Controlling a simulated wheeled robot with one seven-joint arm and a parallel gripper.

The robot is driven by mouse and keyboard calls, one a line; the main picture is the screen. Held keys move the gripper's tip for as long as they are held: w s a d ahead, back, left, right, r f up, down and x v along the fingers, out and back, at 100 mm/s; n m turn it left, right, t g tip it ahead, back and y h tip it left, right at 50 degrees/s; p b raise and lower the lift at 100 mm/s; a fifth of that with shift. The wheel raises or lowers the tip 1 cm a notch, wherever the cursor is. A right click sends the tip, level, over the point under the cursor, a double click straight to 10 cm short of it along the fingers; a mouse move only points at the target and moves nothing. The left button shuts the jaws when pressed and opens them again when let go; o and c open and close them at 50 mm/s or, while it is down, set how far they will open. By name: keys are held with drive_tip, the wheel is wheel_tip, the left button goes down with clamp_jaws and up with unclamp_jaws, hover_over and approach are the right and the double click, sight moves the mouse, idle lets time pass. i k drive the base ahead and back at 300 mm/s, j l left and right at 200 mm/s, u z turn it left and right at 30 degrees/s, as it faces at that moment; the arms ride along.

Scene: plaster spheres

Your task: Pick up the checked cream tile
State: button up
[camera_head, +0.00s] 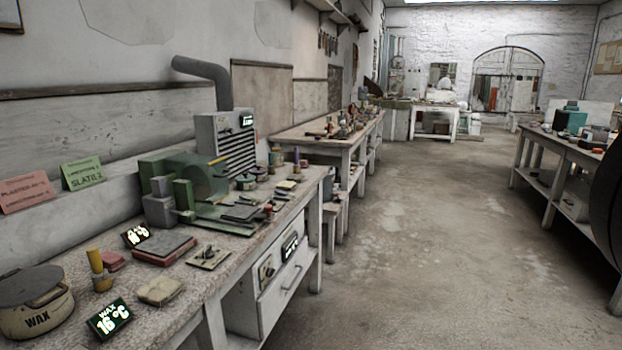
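I cannot make out a checked pattern on any tile from here. A thicker cream pad (160,291) lies nearer, beside the display reading 16 °C. A small pale flat piece (287,185) lies farther along the same bench. I cannot tell which of these, if any, is the checked cream tile. My gripper is not in view.
A round tub marked WAX (36,318), a lit display (109,319) and a grey-and-green machine (190,185) crowd the left bench. A second bench (318,138) continues behind it. Another bench (565,150) stands at right. The concrete floor (435,240) between is clear.

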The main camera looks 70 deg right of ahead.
sight(286, 185)
drive_tip(key=l, duration=0.65)
drive_tip(key=l+z, duration=0.15)
drive_tip(key=l, duration=1.2)
drive_tip(key=i+l+z, duration=0.15)
drive_tip(key=l, duration=1.15)
drive_tip(key=i+l+z, duration=0.15)
drive_tip(key=l, duration=0.5)
